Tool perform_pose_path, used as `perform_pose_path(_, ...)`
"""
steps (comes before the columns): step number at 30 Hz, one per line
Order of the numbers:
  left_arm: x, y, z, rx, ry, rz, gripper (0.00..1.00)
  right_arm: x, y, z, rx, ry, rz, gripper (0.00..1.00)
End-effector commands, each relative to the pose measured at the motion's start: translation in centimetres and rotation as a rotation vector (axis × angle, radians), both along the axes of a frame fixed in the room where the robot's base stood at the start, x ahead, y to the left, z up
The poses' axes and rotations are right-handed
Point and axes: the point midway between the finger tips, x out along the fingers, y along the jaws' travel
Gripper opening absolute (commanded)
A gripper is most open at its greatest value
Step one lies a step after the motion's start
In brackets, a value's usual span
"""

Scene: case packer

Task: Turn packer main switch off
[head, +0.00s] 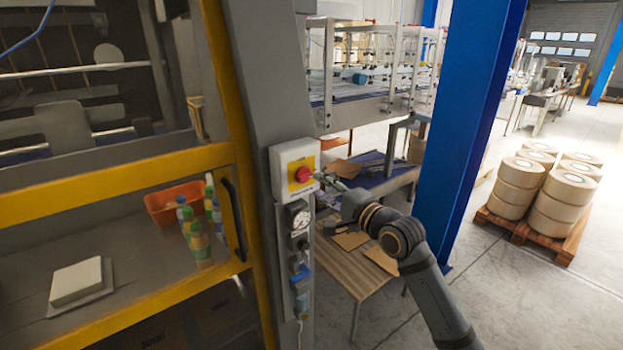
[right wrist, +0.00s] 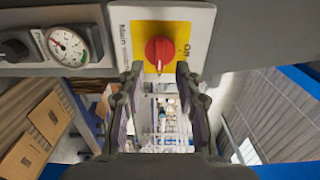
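The packer main switch is a red knob (head: 302,174) on a yellow plate, on a white box (head: 282,158) fixed to the machine's grey post. My right gripper (head: 324,181) is just right of the box. In the right wrist view its two fingers (right wrist: 158,80) are apart, with the knob beyond their tips and nothing between them. Contact with the knob cannot be made out. My left gripper is not in view.
Below the switch on the post are a round gauge (head: 298,215) and a black knob (right wrist: 13,50). A yellow-framed door with a black handle (head: 232,218) is at left. A wooden table (head: 345,262) with cardboard and a blue column (head: 465,130) stand at right.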

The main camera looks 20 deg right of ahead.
Motion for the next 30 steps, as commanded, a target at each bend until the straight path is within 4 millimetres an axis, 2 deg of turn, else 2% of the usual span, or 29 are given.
perform_pose_path(3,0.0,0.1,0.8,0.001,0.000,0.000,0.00,2.1,0.8,0.3,0.007,0.001,0.000,0.34)
perform_pose_path(7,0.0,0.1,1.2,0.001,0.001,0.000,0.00,3.7,1.2,0.2,0.003,0.001,-0.002,0.34)
perform_pose_path(12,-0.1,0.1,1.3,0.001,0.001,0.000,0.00,4.5,1.6,0.0,-0.001,0.001,-0.002,0.34)
perform_pose_path(18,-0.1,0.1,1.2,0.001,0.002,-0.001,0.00,4.5,1.6,-0.1,-0.002,0.000,-0.002,0.34)
perform_pose_path(20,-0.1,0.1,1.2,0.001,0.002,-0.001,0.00,4.5,1.6,-0.1,-0.002,0.000,-0.002,0.29)
perform_pose_path(26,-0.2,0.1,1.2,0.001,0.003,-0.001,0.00,4.5,1.6,0.0,-0.002,0.000,-0.002,0.01)
perform_pose_path(30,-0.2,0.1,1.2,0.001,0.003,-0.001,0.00,4.5,1.6,-0.1,-0.001,0.001,-0.002,0.00)
